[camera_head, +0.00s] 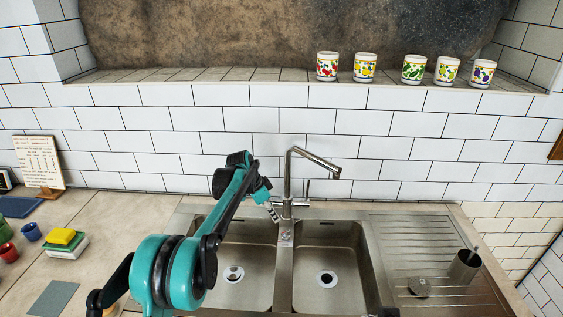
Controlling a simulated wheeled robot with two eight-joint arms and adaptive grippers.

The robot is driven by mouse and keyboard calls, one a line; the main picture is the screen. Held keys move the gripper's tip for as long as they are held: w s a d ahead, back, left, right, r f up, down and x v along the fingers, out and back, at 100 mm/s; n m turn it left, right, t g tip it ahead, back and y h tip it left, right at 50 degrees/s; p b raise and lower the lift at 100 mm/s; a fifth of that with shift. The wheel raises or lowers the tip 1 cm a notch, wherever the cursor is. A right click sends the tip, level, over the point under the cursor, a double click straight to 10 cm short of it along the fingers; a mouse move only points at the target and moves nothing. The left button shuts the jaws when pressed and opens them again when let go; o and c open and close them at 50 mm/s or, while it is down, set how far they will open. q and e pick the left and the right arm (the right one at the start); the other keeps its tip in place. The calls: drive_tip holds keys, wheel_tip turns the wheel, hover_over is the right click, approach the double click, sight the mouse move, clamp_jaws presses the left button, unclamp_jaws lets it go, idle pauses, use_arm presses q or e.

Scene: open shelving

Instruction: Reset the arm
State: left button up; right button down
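My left arm comes in from the lower left, rises over the left sink basin (240,289) and bends down at its top. My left gripper (273,212) hangs at the end of the arm, in front of the base of the tap (289,178). It is small and seen from behind the arm, so I cannot tell whether its fingers are open or shut. I see no object in it. Whether it touches the tap is unclear. My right gripper is not in view.
Several patterned cups (327,66) stand on the ledge. The right basin (345,284) is empty. A metal cup (464,267) stands on the drainer (425,235).

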use_arm(q)
drive_tip(key=s+a+r+n+t+y, duration=0.1)
drive_tip(key=s+a+r+n, duration=0.15)
drive_tip(key=s, duration=0.45)
drive_tip(key=s+a+r+n+t, duration=0.1)
drive_tip(key=s+a+r+n, duration=0.1)
drive_tip(key=s+r, duration=0.3)
drive_tip(key=s+a+r+n+t+y, duration=0.1)
drive_tip(key=s+a+r+n, duration=0.1)
drive_tip(key=s, duration=0.6)
drive_tip(key=s+a+f+n+t+y, duration=0.1)
drive_tip(key=s+a+f+n, duration=0.1)
drive_tip(key=s, duration=0.7)
drive_tip(key=s+a+f+n+t+b, duration=0.1)
drive_tip(key=s+a+f+n, duration=0.1)
drive_tip(key=s+f, duration=0.3)
drive_tip(key=s+n, duration=0.1)
drive_tip(key=s, duration=0.3)
drive_tip(key=shift+s+n+y, duration=0.3)
drive_tip(key=shift+n+y, duration=0.05)
drive_tip(key=shift+y, duration=0.05)
